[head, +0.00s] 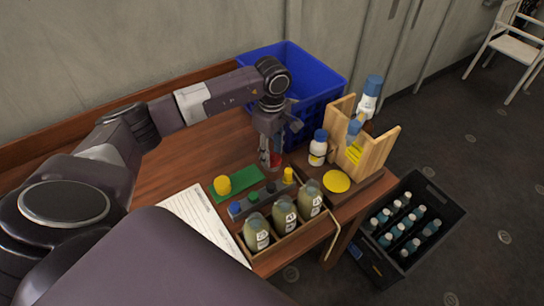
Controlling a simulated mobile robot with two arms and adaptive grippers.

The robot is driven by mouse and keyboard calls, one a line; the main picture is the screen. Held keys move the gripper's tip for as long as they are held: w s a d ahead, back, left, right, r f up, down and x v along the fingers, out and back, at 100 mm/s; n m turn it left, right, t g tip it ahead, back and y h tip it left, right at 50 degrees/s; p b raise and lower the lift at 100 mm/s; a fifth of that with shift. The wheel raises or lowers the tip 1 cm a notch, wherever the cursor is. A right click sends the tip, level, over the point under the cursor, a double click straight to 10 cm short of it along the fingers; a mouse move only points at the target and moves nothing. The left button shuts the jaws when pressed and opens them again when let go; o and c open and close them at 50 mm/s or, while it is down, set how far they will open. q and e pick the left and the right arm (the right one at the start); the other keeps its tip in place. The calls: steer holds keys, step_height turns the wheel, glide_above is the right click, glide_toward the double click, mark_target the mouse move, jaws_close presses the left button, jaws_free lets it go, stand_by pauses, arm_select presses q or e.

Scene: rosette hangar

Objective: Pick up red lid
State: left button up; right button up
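My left gripper (269,155) points straight down over the back of the wooden table, in front of the blue crate. A small patch of red, likely the red lid (266,158), shows at its fingertips. The fingers cover most of the red, so I cannot tell whether they are closed on it or only around it. My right gripper is not in view.
A rack of small lids (250,204) and a tray of several bottles (284,217) stand in front. A green mat (244,181), white bottle (318,148), yellow disc (336,182) and wooden holder (374,156) are close by. The blue crate (318,84) stands behind; a black crate (436,190) is right.

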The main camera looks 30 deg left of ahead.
arm_select(q)
steer(key=shift+c, duration=0.4)
steer(key=c, duration=0.8)
steer(key=shift+r, duration=0.1)
